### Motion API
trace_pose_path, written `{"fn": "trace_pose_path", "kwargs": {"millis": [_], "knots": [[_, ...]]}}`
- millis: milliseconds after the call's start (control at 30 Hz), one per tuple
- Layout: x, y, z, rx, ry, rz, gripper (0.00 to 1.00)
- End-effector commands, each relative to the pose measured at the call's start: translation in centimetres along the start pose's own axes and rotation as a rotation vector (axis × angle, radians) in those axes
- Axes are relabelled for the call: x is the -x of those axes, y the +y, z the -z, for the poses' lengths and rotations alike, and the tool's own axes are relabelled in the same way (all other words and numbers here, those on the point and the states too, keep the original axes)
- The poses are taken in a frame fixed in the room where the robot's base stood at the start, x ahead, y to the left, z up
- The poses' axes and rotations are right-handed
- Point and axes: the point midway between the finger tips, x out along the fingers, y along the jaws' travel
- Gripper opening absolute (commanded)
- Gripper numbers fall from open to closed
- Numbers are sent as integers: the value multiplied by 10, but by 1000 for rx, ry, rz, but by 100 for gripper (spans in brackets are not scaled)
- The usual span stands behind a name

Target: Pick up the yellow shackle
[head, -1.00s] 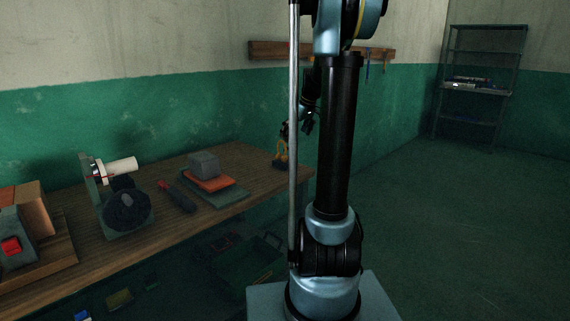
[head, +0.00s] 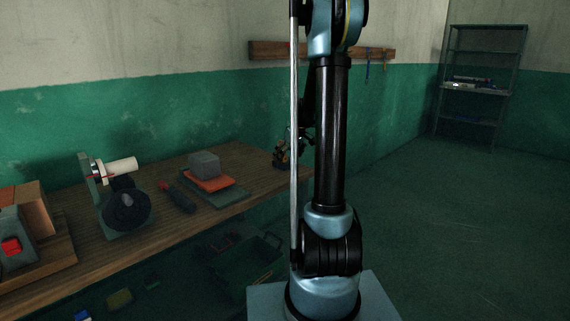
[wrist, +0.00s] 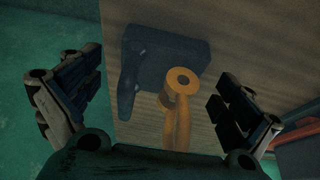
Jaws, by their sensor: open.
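The yellow shackle (wrist: 178,105) is on the wooden bench top in the wrist view, with its round eye towards the camera and its body running down the picture. My gripper (wrist: 158,98) is open, with one dark finger on each side of the shackle and a gap to both. The right finger is nearer to it than the left. The shackle's lower end is partly hidden by my gripper's body. In the head view, my gripper (head: 283,153) is a small dark shape at the bench's far end, and the shackle cannot be made out clearly there.
A dark blue shape (wrist: 170,52) lies just behind the shackle. An orange-red thing (wrist: 290,130) is beyond the right finger. On the bench (head: 165,218) are a grey block (head: 204,163) on an orange piece and a machine with a dark wheel (head: 127,210). Floor at right is clear.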

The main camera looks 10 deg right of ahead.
Motion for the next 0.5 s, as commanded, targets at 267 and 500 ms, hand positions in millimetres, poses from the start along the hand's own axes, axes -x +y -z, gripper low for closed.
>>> {"fn": "trace_pose_path", "kwargs": {"millis": [267, 500], "knots": [[-22, 0, 0, 0, 0, 0, 98], [-23, 0, 0, 0, 0, 0, 98]]}}
